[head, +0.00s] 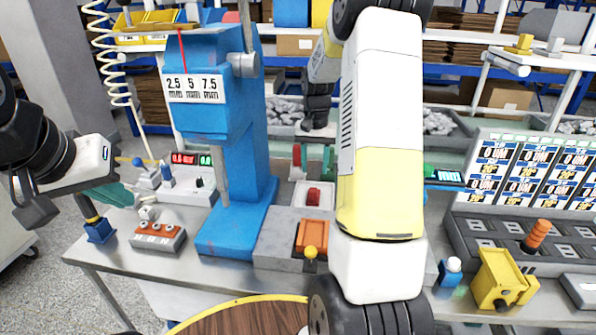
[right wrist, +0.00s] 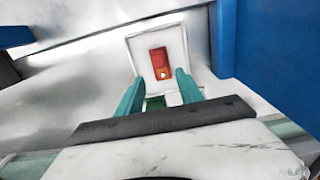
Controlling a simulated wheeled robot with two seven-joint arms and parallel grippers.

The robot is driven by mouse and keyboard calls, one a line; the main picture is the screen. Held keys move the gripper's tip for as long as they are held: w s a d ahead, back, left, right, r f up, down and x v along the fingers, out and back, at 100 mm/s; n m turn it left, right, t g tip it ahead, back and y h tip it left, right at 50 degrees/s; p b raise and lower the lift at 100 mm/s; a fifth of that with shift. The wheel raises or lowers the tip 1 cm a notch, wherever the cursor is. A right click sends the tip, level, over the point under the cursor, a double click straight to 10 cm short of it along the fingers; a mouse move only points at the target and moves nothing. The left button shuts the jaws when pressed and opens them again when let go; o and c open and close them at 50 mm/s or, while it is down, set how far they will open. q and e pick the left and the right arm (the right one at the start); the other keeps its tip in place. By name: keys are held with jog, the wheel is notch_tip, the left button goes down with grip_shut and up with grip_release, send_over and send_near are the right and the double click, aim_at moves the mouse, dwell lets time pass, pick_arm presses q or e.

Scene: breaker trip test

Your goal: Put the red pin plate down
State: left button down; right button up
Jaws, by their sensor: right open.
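I cannot tell for sure which red piece is the red pin plate. A small red upright piece (head: 297,155) stands behind the white block (head: 325,200), which carries a red part (head: 314,197). In the right wrist view, a white block with a red-orange face (right wrist: 160,63) lies just beyond my right gripper (right wrist: 157,88). Its teal fingers are apart, with nothing clearly held. A small green piece (right wrist: 155,103) shows between their bases. My left gripper (head: 113,193) is over the bench's left side; its teal fingers are partly hidden and their gap is unclear.
A blue press (head: 228,130) stands left of centre. A block with an orange plate (head: 312,235) sits in front. A grey rack with an orange-handled tool (head: 535,235) and a yellow device (head: 497,275) are at right. A round wooden top (head: 245,317) is nearest.

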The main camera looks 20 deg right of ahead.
jog(key=s+a+r+n+t, duration=0.1)
jog(key=s+a+r, duration=0.25)
jog(key=r, duration=0.55)
jog(key=s+a+r+n+t+y, duration=0.1)
jog(key=s+a+r, duration=0.3)
jog(key=s, duration=0.7)
jog(key=s+a+r+n+t+y, duration=0.1)
jog(key=s+a+r+n+t, duration=0.2)
jog(key=s+a, duration=0.3)
jog(key=s+r+t, duration=0.1)
jog(key=s, duration=0.3)
jog(key=shift+s+a+n, duration=0.15)
jog(key=shift+s+n, duration=0.25)
